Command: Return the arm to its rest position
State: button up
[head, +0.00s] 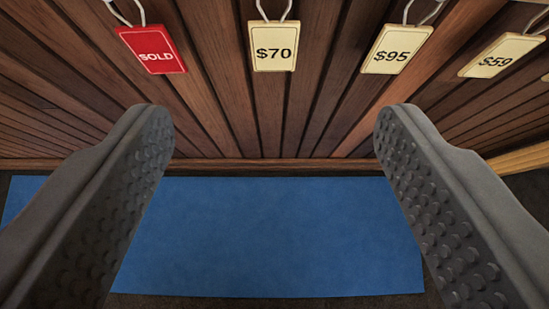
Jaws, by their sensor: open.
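My gripper (262,135) is open, with one dark grey, studded finger at the left and one at the right of the head view. Nothing is between the fingers. They point toward a wall of brown wooden slats (225,90). No part of the arm behind the fingers can be made out.
A red SOLD tag (152,49) and cream tags reading $70 (274,46), $95 (396,49) and $59 (501,55) hang on loops along the top. A blue mat (270,235) lies on the dark floor at the wall's foot. The mat looks bare.

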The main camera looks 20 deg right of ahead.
jog(key=s+a+r+t, duration=0.1)
jog(key=s+a+r, duration=0.2)
jog(key=r, duration=0.3)
jog(key=s+a+r+n+t, duration=0.1)
jog(key=s+a+r, duration=0.15)
jog(key=r, duration=0.35)
jog(key=s+a+r+t, duration=0.2)
jog(key=s+a+r, duration=0.15)
jog(key=r, duration=0.25)
jog(key=s+a+r+n+t+y, duration=0.2)
jog(key=s+a+r, duration=0.6)
jog(key=s+r, duration=0.4)
jog(key=shift+s+t+y, duration=0.4)
jog(key=shift+s+y, duration=0.1)
jog(key=shift+s, duration=0.1)
jog(key=shift+c, duration=0.5)
